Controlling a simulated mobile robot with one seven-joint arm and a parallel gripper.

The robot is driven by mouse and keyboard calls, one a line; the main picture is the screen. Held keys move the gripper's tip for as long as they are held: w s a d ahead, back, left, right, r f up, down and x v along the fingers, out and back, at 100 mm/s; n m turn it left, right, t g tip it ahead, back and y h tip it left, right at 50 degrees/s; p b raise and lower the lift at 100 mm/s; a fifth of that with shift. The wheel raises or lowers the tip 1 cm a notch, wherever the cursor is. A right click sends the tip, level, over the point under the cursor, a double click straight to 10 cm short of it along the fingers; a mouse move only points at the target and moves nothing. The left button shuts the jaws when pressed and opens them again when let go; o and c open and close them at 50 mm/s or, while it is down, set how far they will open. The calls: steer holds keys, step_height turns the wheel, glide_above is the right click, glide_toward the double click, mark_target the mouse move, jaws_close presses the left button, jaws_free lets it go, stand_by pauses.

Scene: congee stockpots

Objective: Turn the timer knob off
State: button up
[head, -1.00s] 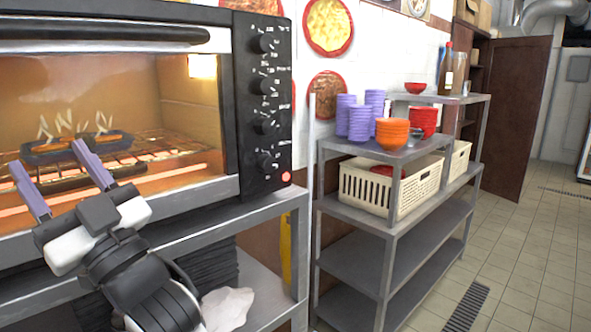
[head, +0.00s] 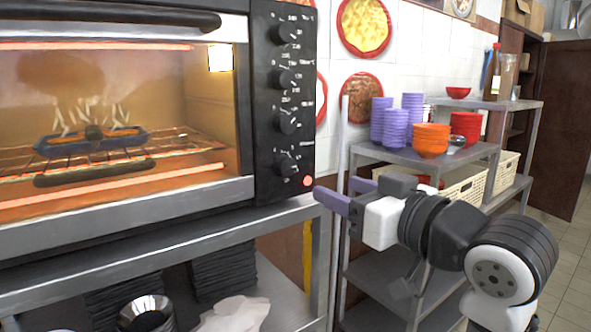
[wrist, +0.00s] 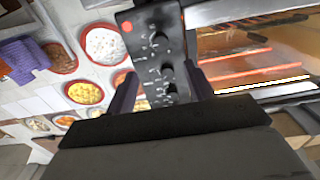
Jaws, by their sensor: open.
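The oven's black control panel (head: 262,110) carries a column of dark knobs. The bottom knob (head: 287,165) sits just above a round red light (head: 308,181). I cannot read which knob is the timer. My gripper (head: 336,193) is open and empty, with purple fingers. In the head view it is right of and a little below the bottom knob, apart from it. In the wrist view the open fingers (wrist: 160,92) flank the panel, with the bottom knob (wrist: 160,40) beyond them. The labels are too blurred to read there.
The lit oven window (head: 120,115) shows food on a rack. The oven stands on a metal shelf (head: 200,235). A grey rack (head: 400,155) with purple and orange bowls and cream baskets stands right, behind my arm.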

mark_target(290, 167)
steer(key=p+x, duration=0.2)
steer(key=x, duration=1)
steer(key=shift+w+a+p, duration=0.2)
steer(key=shift+w+p, duration=0.05)
steer(key=shift+p, duration=0.05)
steer(key=shift+c, duration=0.4)
steer(key=c, duration=0.9)
steer(key=shift+n+b, duration=0.3)
steer(key=shift+n, duration=0.1)
steer(key=n+b, duration=0.2)
steer(key=n, duration=0.1)
steer(key=shift+f+n, duration=0.15)
steer(key=shift+n, duration=0.15)
steer(key=n+b, duration=0.3)
steer(key=n, duration=0.3)
steer(key=shift+d, duration=0.1)
steer(key=n+b, duration=0.2)
steer(key=n, duration=0.3)
steer(key=shift+n, duration=0.4)
steer(key=shift+r+n+b, duration=0.1)
steer(key=shift+n+b, duration=0.2)
steer(key=shift+n, duration=0.8)
steer(key=shift+r+n+b, duration=0.15)
steer(key=shift+n+b, duration=0.15)
steer(key=shift+n, duration=0.8)
